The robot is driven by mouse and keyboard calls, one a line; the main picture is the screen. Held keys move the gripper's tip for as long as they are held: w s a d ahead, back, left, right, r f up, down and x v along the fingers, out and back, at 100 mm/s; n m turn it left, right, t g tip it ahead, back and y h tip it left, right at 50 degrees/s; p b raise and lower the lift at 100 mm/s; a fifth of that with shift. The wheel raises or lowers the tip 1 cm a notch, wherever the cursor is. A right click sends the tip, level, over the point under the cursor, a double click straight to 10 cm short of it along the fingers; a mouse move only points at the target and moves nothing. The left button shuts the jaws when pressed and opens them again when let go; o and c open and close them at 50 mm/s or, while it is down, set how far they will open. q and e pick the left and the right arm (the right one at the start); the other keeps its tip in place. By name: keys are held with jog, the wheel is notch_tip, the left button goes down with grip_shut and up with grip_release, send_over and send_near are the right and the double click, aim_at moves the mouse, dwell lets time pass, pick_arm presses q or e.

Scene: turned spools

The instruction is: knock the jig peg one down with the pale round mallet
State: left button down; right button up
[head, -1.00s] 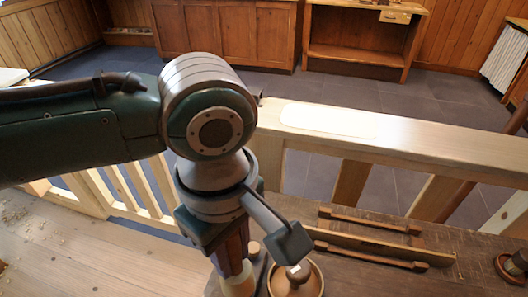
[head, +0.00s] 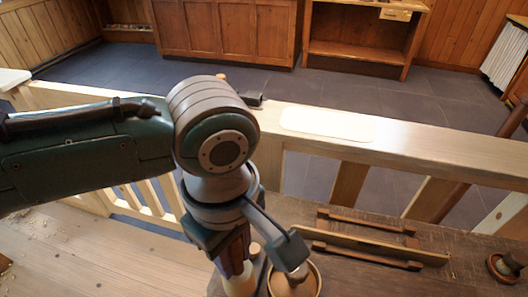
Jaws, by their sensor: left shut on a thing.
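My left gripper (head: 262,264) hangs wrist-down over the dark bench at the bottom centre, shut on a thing. A pale round piece (head: 240,284) shows under its left, brown-faced finger. It looks like part of the pale round mallet, but most of it is hidden by the gripper and the frame's edge. A small light-wood peg top (head: 254,248) shows just behind, between the fingers; I cannot tell whether it is jig peg one. My right gripper is not in view.
A round wooden bowl (head: 318,284) with a knob-like piece inside sits under the right finger. A wooden frame with two rails (head: 375,256) lies to the right. A pale beam (head: 430,148) runs behind the bench.

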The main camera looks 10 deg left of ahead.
pick_arm(q)
jog(key=shift+r, duration=0.55)
jog(key=shift+f, duration=0.15)
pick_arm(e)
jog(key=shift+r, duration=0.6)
pick_arm(q)
jog(key=shift+f, duration=0.1)
jog(key=shift+f+b, duration=1.15)
jog(key=shift+f, duration=0.85)
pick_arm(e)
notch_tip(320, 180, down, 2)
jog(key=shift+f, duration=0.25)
pick_arm(q)
jog(key=shift+r, duration=0.15)
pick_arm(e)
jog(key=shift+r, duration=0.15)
pick_arm(q)
notch_tip(320, 180, up, 3)
jog(key=p, duration=0.4)
jog(key=shift+r+p, duration=0.15)
jog(key=shift+p, duration=0.15)
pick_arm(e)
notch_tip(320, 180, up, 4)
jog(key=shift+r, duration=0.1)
